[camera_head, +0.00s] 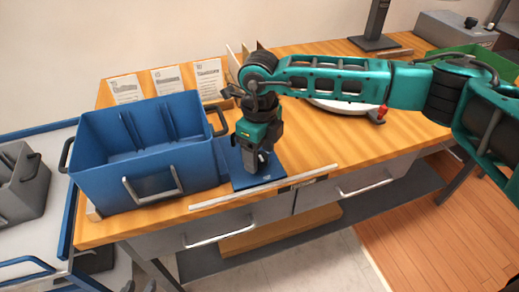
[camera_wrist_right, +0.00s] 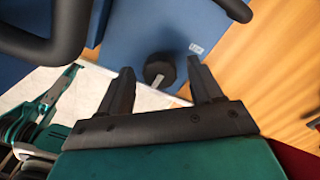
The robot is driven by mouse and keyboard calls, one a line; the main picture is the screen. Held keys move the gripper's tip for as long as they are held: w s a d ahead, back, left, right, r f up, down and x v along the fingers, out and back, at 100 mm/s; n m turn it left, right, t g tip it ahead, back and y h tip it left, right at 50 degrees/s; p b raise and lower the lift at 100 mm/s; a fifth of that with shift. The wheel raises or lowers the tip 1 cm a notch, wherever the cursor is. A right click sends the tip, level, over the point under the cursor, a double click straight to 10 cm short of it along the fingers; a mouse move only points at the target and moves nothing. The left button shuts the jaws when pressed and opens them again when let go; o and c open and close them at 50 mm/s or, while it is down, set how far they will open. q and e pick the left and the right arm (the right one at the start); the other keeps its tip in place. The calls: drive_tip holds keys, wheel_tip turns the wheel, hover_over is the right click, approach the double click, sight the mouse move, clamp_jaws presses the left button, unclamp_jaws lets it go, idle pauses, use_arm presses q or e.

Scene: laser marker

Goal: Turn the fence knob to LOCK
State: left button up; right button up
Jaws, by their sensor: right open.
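A dark round knob (camera_wrist_right: 160,69) with a pale pointer strip stands on a blue plate (camera_wrist_right: 175,28) in the right wrist view. The plate also shows on the bench in the head view (camera_head: 268,179). My right gripper (camera_wrist_right: 158,82) is open, its two black fingers on either side of the knob with gaps; I cannot tell whether they reach its height. In the head view my right gripper (camera_head: 258,168) points down over the plate and hides the knob. Two small dark tips at the bottom edge appear to be my left gripper (camera_head: 139,286), mostly cut off.
A large blue bin (camera_head: 150,187) with handles stands just left of the plate. A pale rail (camera_head: 262,187) runs along the bench's front edge. A white round object (camera_head: 340,107) lies behind my right arm. Paper cards (camera_head: 168,80) stand at the back.

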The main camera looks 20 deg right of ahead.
drive_tip(key=c, duration=1.1)
drive_tip(key=shift+o, duration=0.2)
